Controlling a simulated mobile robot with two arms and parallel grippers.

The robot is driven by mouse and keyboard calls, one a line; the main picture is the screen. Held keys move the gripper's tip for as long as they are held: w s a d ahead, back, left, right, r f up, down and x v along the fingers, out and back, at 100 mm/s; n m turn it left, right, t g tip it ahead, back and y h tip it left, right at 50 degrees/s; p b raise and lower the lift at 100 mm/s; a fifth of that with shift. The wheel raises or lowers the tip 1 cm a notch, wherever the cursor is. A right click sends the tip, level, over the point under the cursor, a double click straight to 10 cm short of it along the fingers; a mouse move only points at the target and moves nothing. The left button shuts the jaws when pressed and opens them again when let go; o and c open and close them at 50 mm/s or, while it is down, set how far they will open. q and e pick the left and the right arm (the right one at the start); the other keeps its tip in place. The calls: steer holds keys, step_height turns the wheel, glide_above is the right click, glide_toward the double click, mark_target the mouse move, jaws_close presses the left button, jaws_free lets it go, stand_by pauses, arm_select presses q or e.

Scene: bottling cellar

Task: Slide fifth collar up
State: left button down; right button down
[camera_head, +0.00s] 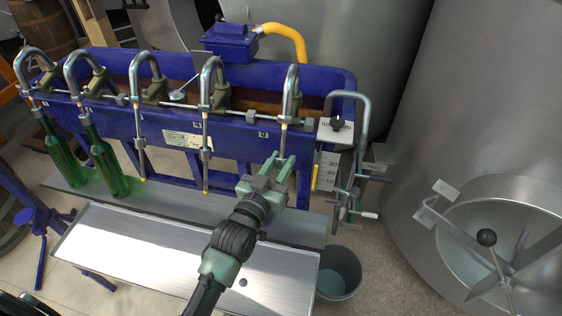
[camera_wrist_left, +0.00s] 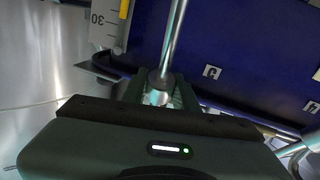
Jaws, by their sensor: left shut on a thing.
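The blue filler bears a row of curved metal spouts. The fifth spout (camera_head: 291,92) is the rightmost, and its thin tube runs down to my left gripper (camera_head: 280,163). In the left wrist view, my left gripper (camera_wrist_left: 158,92) is shut on the fifth collar (camera_wrist_left: 157,98), a small shiny metal sleeve around the tube (camera_wrist_left: 174,40). In the head view the gripper hides this collar and the tube's lower end. The fourth collar (camera_head: 205,155) and third collar (camera_head: 140,143) sit around their own tubes to the left. My right gripper is not in view.
Two green bottles (camera_head: 108,165) (camera_head: 60,155) stand under the two leftmost spouts on a metal shelf (camera_head: 165,196). A sloped metal tray (camera_head: 130,250) lies in front. A bucket (camera_head: 339,275) stands right of it. A scale plate (camera_head: 327,172) and lever fittings (camera_head: 350,205) are close right of my gripper.

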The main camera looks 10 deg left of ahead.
mark_target(283, 136)
arm_select(q)
steer(key=shift+r, duration=0.1)
stand_by(0.3)
steer(key=w+r+p, duration=0.1)
steer(key=r, duration=0.1)
steer(key=r+p, duration=0.2)
steer(key=w+r+p, duration=0.1)
steer(key=r+p, duration=0.1)
steer(key=shift+w, duration=0.3)
steer(key=shift+w+r+p, duration=0.25)
steer(key=shift+r+p, duration=0.1)
steer(key=shift+p, duration=0.1)
steer(key=c, duration=1.1)
jaws_free()
steer(key=shift+f, duration=0.1)
